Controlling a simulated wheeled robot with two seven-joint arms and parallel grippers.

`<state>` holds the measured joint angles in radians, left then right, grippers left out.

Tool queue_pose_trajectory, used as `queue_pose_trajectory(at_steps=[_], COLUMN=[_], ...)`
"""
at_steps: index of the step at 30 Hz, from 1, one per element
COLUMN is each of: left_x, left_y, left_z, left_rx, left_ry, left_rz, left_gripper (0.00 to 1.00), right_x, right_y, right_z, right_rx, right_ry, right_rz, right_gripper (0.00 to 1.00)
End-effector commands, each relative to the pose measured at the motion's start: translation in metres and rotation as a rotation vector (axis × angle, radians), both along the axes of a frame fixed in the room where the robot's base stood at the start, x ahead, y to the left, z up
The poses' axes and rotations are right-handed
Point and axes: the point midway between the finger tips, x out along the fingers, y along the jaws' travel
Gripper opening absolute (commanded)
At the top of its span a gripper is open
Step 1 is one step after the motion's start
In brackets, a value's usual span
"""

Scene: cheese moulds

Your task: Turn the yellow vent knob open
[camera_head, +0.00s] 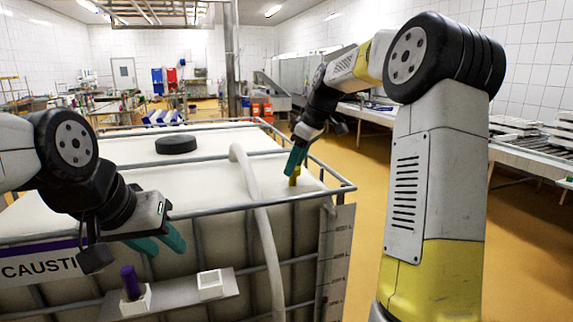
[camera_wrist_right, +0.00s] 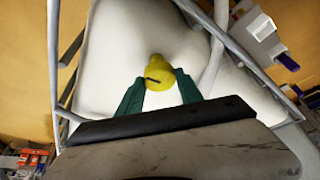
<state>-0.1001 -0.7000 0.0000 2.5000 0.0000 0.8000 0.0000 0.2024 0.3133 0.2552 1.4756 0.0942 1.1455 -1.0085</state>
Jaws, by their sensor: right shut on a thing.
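The yellow vent knob (camera_head: 294,178) stands on the top of the white tank (camera_head: 215,185), near its right end. It also shows in the right wrist view (camera_wrist_right: 157,73), with a dark mark on its face. My right gripper (camera_head: 295,160) points down at the knob. Its teal fingers (camera_wrist_right: 158,88) lie on either side of the knob, shut on it. My left gripper (camera_head: 160,243) hangs in front of the tank's near side, its teal fingers apart and nothing between them.
A metal cage rail (camera_head: 240,205) runs around the tank top. A pale hose (camera_head: 257,210) crosses the tank and hangs down its front. A black cap (camera_head: 176,144) sits farther back on top. A front bracket holds a purple-handled thing (camera_head: 131,283) and an empty white holder (camera_head: 210,284).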

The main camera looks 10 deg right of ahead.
Motion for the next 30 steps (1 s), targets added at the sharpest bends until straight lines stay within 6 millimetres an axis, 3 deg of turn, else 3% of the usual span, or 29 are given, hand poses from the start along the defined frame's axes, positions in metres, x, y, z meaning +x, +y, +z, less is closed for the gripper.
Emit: queue_pose_trajectory(at_steps=[8,9,11,22,30], left_x=[0.0,0.0,0.0,0.0,0.0], left_y=[0.0,0.0,0.0,0.0,0.0], left_z=[0.0,0.0,0.0,0.0,0.0], left_rx=[0.0,0.0,0.0,0.0,0.0], left_ry=[0.0,0.0,0.0,0.0,0.0], left_rz=[0.0,0.0,0.0,0.0,0.0], left_gripper=[0.36,0.36,0.36,0.36,0.36], right_x=[0.0,0.0,0.0,0.0,-0.008], right_y=[-0.001,-0.001,-0.001,-0.001,-0.015], right_z=[-0.001,-0.001,-0.001,0.002,0.04], right_rx=[-0.001,-0.001,-0.002,0.0,0.0], right_ry=[0.002,0.002,0.001,0.0,-0.003], right_rz=[0.0,0.0,0.0,-0.001,-0.002], right_gripper=[0.02,0.51,0.62,0.64,0.64])
